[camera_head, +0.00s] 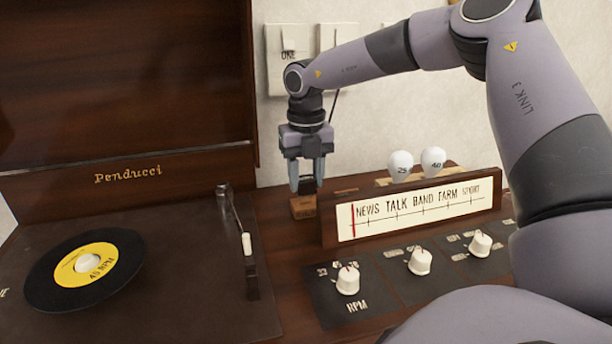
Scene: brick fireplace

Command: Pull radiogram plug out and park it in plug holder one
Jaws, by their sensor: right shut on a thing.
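My right gripper (307,179) points down behind the left end of the radio dial. It is shut on a small dark thing, which looks like the radiogram plug (306,185), mostly hidden between the fingers. Directly under the fingertips is a small wooden block (303,208), which may be a plug holder; I cannot tell whether the plug touches it. A thin dark cable (333,106) shows beside the wrist, against the wall. A pale wall plate (276,76) marked "ONE" is behind my arm, partly covered. My left gripper is not in view.
The radiogram dial (417,208) stands just right of the gripper, with two numbered white bulbs (401,166) behind it and knobs (420,262) in front. The turntable with a record (84,270) and the raised lid (125,80) are on the left.

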